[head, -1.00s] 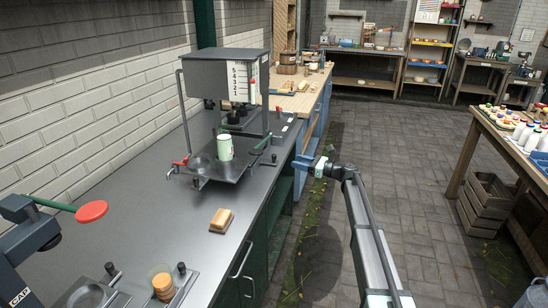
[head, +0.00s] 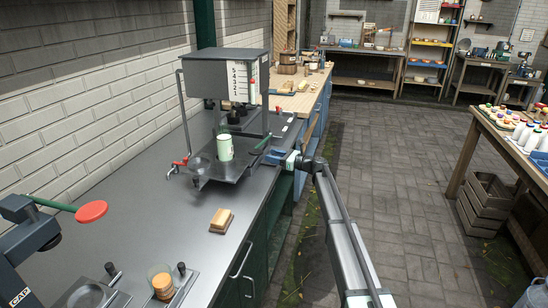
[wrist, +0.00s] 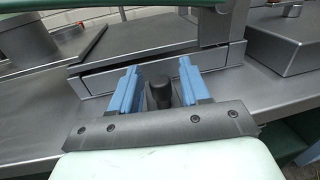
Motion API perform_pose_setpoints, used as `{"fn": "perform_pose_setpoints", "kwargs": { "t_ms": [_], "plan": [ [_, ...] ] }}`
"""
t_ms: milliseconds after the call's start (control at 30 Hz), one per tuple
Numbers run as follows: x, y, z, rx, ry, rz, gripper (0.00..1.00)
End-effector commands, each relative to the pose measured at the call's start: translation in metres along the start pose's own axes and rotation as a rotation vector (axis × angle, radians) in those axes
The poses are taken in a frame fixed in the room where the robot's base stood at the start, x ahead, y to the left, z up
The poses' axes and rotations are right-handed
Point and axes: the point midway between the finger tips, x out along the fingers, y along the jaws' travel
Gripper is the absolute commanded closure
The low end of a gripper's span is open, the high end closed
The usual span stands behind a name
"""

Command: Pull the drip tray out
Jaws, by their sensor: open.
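The drip tray (wrist: 215,62) shows in the wrist view as a grey, drawer-like front low on the machine's base. It looks pushed in, with a dark gap along its top edge. A black knob (wrist: 160,93) stands between the two blue fingers of my gripper (wrist: 158,76). The fingers are open, one on each side of the knob; I cannot tell whether either touches it. In the head view my gripper (head: 274,157) is at the machine's right side by the counter edge. The tray front cannot be made out there.
A green-handled lever (head: 262,143) lies just above my gripper.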

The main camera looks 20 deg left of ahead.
Motion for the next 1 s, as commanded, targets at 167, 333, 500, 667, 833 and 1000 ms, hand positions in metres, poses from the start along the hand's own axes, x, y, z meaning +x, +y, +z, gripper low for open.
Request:
{"fn": "perform_pose_setpoints", "kwargs": {
  "t_ms": [167, 333, 500, 667, 833, 1000],
  "plan": [
    [0.0000, 0.0000, 0.0001, 0.000, 0.000, 0.000, 0.54],
    [-0.0001, 0.0000, 0.0000, 0.000, 0.000, 0.000, 0.66],
    [-0.0002, 0.0000, 0.0000, 0.000, 0.000, 0.000, 0.83],
    [-0.0002, -0.0001, 0.0000, 0.000, 0.000, 0.000, 0.98],
    [-0.0003, -0.0002, 0.0000, 0.000, 0.000, 0.000, 1.00],
    [-0.0005, -0.0003, 0.0000, 0.000, 0.000, 0.000, 1.00]
  ]
}}
